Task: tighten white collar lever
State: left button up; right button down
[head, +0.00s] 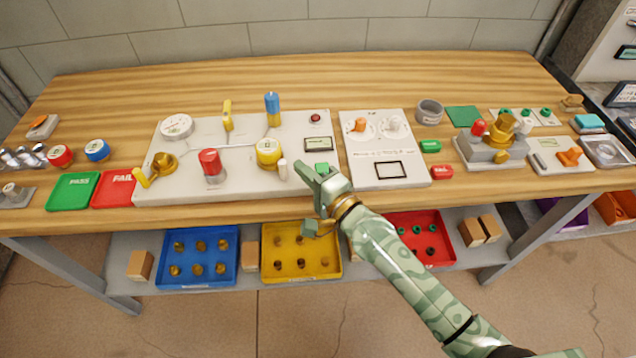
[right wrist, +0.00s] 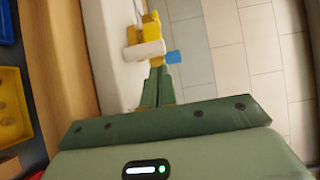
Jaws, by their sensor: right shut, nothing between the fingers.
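The white collar lever (head: 282,168) stands at the front right of the yellow round valve (head: 268,150) on the pale valve panel. My right gripper (head: 303,169) is shut and empty, just right of the white lever. In the right wrist view the shut green fingers (right wrist: 157,72) point at the white lever (right wrist: 146,49), with the yellow valve (right wrist: 151,28) behind it. The fingertips are very close to the lever; I cannot tell whether they touch it. My left gripper is not in view.
The panel also carries a red knob (head: 211,165), a blue handle (head: 272,108), a yellow lever (head: 227,116) and a gauge (head: 176,127). A second white panel (head: 393,172) stands right of my gripper. Bare wood (head: 290,84) lies behind the panels.

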jog(key=shift+w+a, duration=0.35)
jog(key=shift+w, duration=0.15)
